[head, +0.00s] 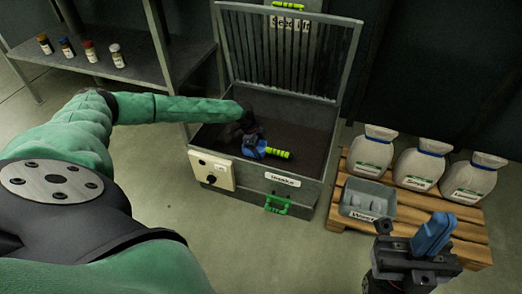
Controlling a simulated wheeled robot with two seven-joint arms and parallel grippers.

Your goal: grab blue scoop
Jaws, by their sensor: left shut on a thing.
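A tool with a lime-green handle (279,153) is in the grey metal bin (312,191) labelled on its front. Blue shows at the handle's left end, where my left gripper (257,149) is. I cannot tell how much of this blue is scoop and how much is finger. My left gripper reaches into the bin from the left and is shut on the tool. The tool's far end is hidden by the gripper or dark contents. My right gripper (434,234) is at the lower right, away from the bin. Its blue fingers look closed together, with nothing visible between them.
A barred grate (287,50) stands up at the bin's back. A wooden pallet (470,232) at right carries white sacks (417,166) and a small grey box (368,198). A shelf (140,72) with several small jars is at upper left. Bare floor lies before the bin.

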